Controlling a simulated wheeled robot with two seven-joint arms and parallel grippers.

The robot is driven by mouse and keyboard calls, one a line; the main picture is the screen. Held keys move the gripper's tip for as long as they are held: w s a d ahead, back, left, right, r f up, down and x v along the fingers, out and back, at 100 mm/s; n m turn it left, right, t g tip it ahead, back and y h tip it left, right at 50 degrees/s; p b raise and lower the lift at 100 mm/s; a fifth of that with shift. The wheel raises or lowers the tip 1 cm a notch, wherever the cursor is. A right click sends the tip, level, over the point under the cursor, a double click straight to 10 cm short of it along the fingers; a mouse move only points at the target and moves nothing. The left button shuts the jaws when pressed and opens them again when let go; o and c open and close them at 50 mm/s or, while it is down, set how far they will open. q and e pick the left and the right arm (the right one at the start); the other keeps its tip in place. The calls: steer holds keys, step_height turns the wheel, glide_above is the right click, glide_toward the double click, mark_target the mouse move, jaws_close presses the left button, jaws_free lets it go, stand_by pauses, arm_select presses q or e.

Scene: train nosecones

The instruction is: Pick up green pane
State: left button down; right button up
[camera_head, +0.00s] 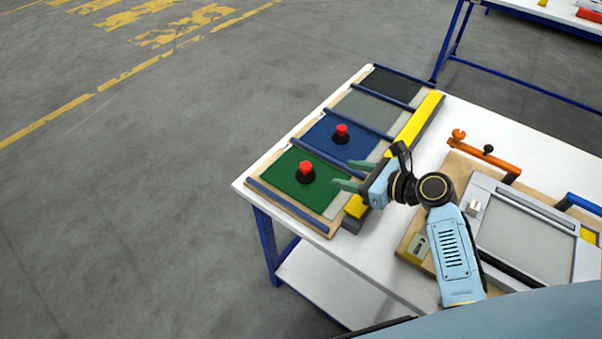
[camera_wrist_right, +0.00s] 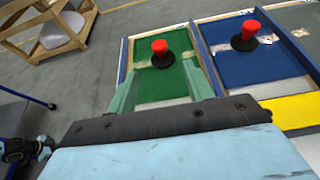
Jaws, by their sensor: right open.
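The green pane (camera_head: 285,180) lies flat in the nearest slot of a wooden rack on the white table. A red knob on a black base (camera_head: 306,169) stands up from it. In the right wrist view the green pane (camera_wrist_right: 177,79) and its red knob (camera_wrist_right: 160,49) show ahead of my fingers. My right gripper (camera_head: 347,175) is open and empty, its green fingers to the right of the red knob and apart from it. In the wrist view the open fingers (camera_wrist_right: 163,92) straddle the near part of the pane. My left gripper is not in view.
A blue pane (camera_head: 325,145) with its own red knob lies in the adjacent slot; grey panes are farther back. A yellow bar (camera_head: 415,124) runs along the rack's right side. A framed fixture (camera_head: 525,245) with orange and blue handles stands at right. Open floor lies left.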

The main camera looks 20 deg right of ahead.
mark_target(308, 166)
steer(key=x, duration=0.3)
steer(key=shift+w+f, duration=0.35)
steer(key=b+x, duration=0.1)
steer(key=x, duration=0.3)
steer(key=shift+s+a, duration=0.1)
steer(key=shift+a, duration=0.05)
steer(key=shift+w+a+f, duration=0.25)
steer(key=shift+w+a, duration=0.05)
steer(key=shift+w, duration=0.15)
steer(key=b+x, duration=0.1)
steer(key=x, duration=0.4)
steer(key=shift+s+a+f, duration=0.1)
steer(key=shift+s, duration=0.05)
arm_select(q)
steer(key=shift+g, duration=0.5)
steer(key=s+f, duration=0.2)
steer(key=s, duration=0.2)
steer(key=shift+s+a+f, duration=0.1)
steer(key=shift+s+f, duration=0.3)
arm_select(e)
jaws_close()
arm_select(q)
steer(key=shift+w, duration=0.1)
arm_select(e)
steer(key=shift+r, duration=0.2)
